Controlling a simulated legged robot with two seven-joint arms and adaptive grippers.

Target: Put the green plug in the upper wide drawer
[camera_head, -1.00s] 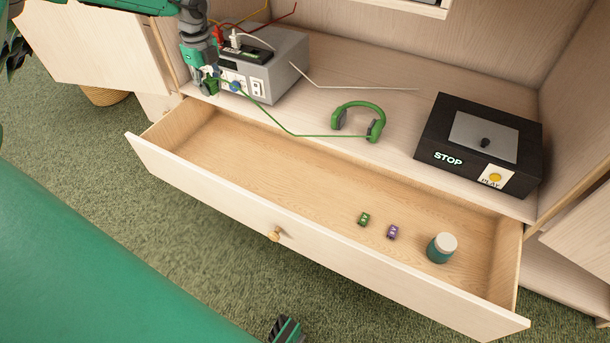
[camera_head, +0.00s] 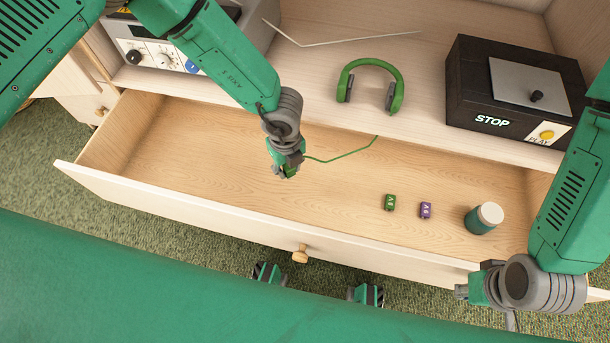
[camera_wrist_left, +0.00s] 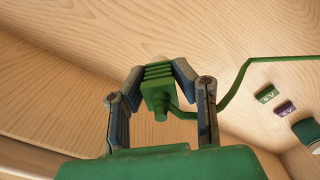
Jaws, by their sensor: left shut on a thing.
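My left gripper (camera_head: 287,168) hangs over the open wide drawer (camera_head: 200,150), left of its middle. In the left wrist view its two fingers (camera_wrist_left: 160,85) are shut on the green plug (camera_wrist_left: 157,88), one on each side. In the head view the plug is mostly hidden by the gripper. A thin green cable runs from the plug to the right, towards the green headphones (camera_head: 372,80) on the shelf. I cannot tell whether the plug touches the drawer floor. My right gripper (camera_head: 470,290) is at the lower right, outside the drawer front; its fingers are unclear.
In the drawer's right part lie a green block (camera_head: 389,203), a purple block (camera_head: 425,210) and a teal jar with a white lid (camera_head: 484,218). A black STOP box (camera_head: 510,95) and a grey device (camera_head: 165,50) stand on the shelf. The drawer's left part is clear.

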